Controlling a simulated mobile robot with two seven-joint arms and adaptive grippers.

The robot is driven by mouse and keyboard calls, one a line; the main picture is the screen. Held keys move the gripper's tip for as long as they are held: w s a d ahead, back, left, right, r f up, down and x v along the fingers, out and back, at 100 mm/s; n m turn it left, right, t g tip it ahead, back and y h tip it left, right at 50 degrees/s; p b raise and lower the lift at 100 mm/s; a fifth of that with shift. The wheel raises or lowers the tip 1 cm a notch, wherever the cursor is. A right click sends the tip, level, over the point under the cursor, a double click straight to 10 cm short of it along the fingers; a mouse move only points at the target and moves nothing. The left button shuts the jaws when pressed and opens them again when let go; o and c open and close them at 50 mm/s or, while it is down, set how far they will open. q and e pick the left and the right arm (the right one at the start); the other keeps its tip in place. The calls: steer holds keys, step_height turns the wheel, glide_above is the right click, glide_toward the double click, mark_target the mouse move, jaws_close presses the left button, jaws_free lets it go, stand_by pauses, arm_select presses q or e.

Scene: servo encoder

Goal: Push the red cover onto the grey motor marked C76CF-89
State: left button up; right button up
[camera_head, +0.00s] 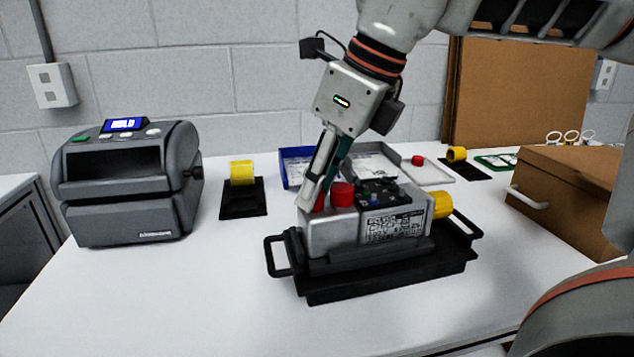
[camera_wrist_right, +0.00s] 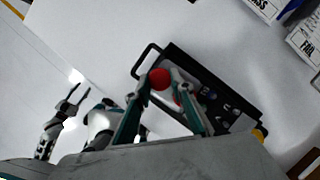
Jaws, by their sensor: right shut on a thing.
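The grey motor (camera_head: 333,233) lies in a black tray (camera_head: 385,288); its label (camera_head: 395,226) is too small to read surely. My right gripper (camera_head: 313,203) comes down at a tilt onto the motor's left end. It is shut on a red cover (camera_head: 319,203), mostly hidden by the fingers; it shows as a round red shape in the wrist view (camera_wrist_right: 159,78). I cannot tell how far the cover sits on the motor. A second red cap (camera_head: 342,194) stands on the motor's top just right of the fingers. My left gripper (camera_wrist_right: 72,94) shows only in the wrist view, open and away from the motor.
A yellow cap (camera_head: 440,204) is on the motor's right end. A grey printer (camera_head: 130,185) stands left, a yellow piece on a black stand (camera_head: 242,190) beside it. Behind are a blue bin (camera_head: 295,165) and white tray (camera_head: 428,172). A cardboard box (camera_head: 570,195) stands right. The front table is clear.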

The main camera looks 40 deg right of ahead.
steer(key=shift+f, duration=0.15)
steer(key=o, duration=0.7)
steer(key=shift+o, duration=0.2)
steer(key=v, duration=0.7)
steer(key=shift+r, duration=0.35)
steer(key=shift+d, duration=0.15)
